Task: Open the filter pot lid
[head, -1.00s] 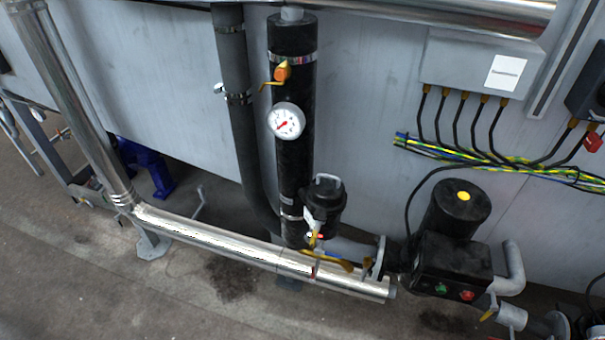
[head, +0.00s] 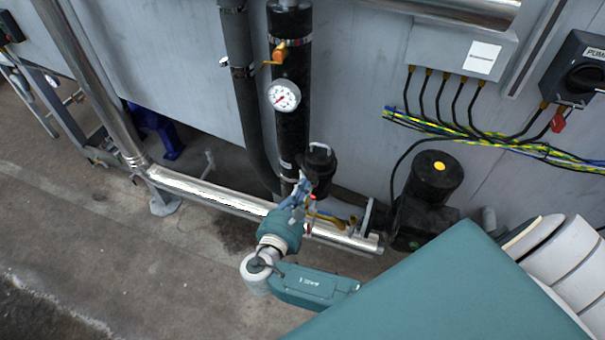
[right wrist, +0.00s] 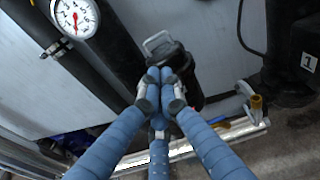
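The filter pot (head: 318,170) is a small black cylinder low on the black vertical pipe. Its lid (head: 319,150) is on top, with a pale loop handle. In the right wrist view the lid handle (right wrist: 158,42) lies just beyond my fingertips, and the pot body (right wrist: 185,72) is partly hidden behind my fingers. My right gripper (head: 302,193) is in front of the pot, below the lid, with blue jointed fingers. In the right wrist view its tips (right wrist: 160,76) appear bunched close together. I cannot tell whether they touch the pot. My left gripper is out of view.
A shiny horizontal pipe (head: 210,193) runs below the pot. A gauge (head: 284,95) and an orange valve handle (head: 279,53) are above it on the black pipe. The black pump (head: 432,180) stands to the right. Open floor (head: 120,240) lies in front.

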